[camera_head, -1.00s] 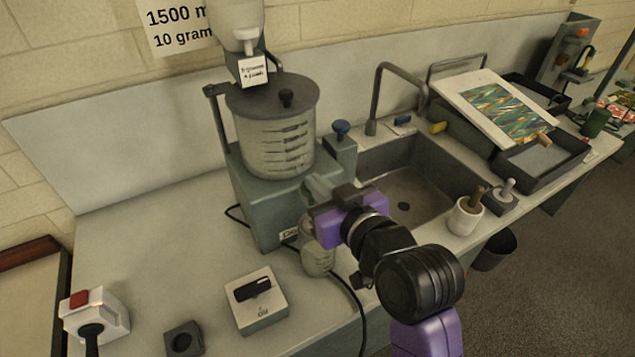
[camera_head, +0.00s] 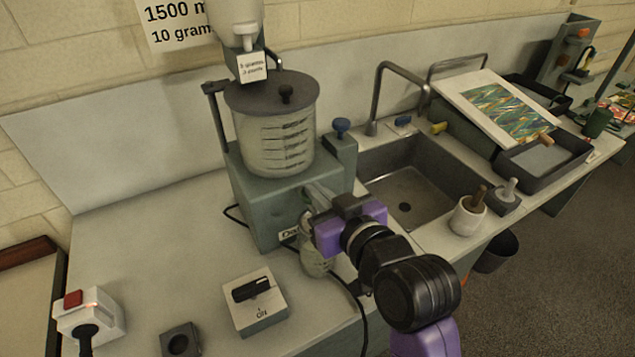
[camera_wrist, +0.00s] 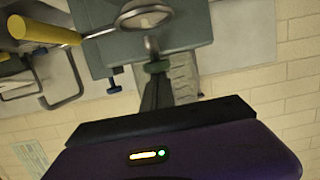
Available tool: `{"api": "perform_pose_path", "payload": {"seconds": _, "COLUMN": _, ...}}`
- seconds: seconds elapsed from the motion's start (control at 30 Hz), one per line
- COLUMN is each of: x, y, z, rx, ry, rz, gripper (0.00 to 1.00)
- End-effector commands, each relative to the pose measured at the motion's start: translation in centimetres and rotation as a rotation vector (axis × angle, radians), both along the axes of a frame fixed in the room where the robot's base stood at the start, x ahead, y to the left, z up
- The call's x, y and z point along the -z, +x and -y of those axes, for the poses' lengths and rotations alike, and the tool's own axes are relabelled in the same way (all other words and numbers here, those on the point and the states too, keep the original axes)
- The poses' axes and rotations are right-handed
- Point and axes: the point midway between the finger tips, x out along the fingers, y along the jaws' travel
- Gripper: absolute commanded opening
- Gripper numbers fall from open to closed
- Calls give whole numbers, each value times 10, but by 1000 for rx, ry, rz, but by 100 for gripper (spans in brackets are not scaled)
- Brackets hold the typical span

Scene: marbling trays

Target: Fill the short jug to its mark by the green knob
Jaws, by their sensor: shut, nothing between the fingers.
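My gripper (camera_head: 312,196) reaches to the front of the grey-green machine, beneath its clear tank. In the wrist view its dark fingers (camera_wrist: 156,92) are shut with nothing between them. Their tips are at a small green knob (camera_wrist: 157,67); I cannot tell whether they touch it. The knob is hidden behind my gripper in the head view. A pale, clear jug (camera_head: 316,262) stands below the machine's front, partly covered by my gripper. Its mark and its fill level cannot be made out.
The marked, lidded tank (camera_head: 275,145) sits on the machine (camera_head: 275,200). A blue knob (camera_head: 341,126) stands at its right, before the sink (camera_head: 415,190). An ON switch box (camera_head: 256,305) and a red-button box (camera_head: 90,312) are at front left. A black cable crosses the counter.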

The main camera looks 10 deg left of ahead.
Motion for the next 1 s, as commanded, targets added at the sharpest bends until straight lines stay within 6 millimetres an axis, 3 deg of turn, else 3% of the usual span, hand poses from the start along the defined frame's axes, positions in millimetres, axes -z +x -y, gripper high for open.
{"api": "perform_pose_path", "payload": {"seconds": 0.03, "x": 7, "y": 0, "z": 1, "rx": 0, "ry": -7, "rz": -14, "gripper": 0}}
{"api": "perform_pose_path", "payload": {"seconds": 0.73, "x": 10, "y": -1, "z": 1, "rx": 0, "ry": -11, "rz": -20, "gripper": 0}}
{"api": "perform_pose_path", "payload": {"seconds": 0.87, "x": 2, "y": 1, "z": 0, "rx": 0, "ry": -10, "rz": -18, "gripper": 0}}
{"api": "perform_pose_path", "payload": {"seconds": 1.0, "x": -19, "y": 6, "z": -4, "rx": 0, "ry": -7, "rz": -14, "gripper": 0}}
